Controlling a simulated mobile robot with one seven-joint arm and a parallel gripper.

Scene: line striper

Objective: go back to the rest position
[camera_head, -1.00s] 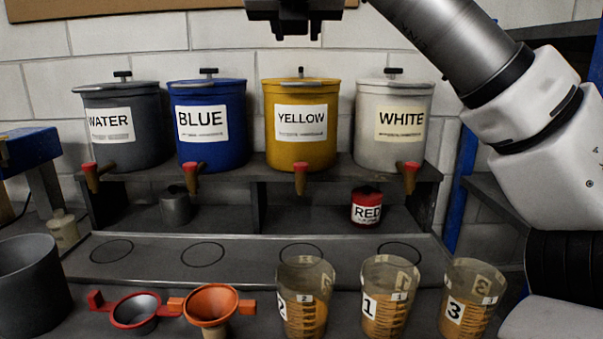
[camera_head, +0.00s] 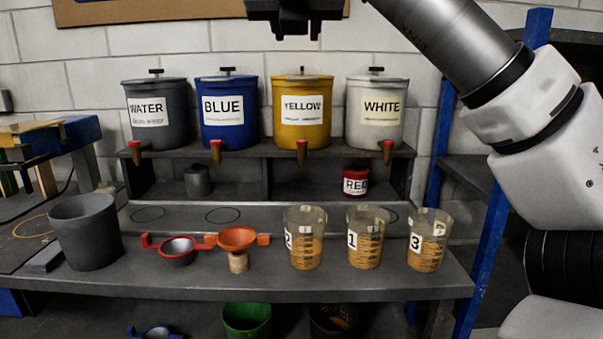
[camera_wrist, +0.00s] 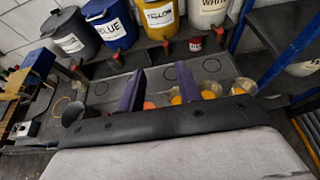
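My gripper (camera_wrist: 171,84) shows in the wrist view as two purple fingers standing wide apart with nothing held between them. In the head view its dark underside (camera_head: 296,18) is at the top edge, raised in front of the wall, and the fingers are not clear there. My arm (camera_head: 455,40) comes in from the right, bent and held up. The gripper touches nothing that I can see.
The bench (camera_head: 290,284) ahead carries cups 2 (camera_head: 305,250), 1 (camera_head: 367,243) and 3 (camera_head: 427,243), an orange funnel (camera_head: 237,240) and a grey bucket (camera_head: 86,232). Labelled paint tanks (camera_head: 300,115) stand on the shelf behind. A blue post (camera_head: 492,255) rises at right.

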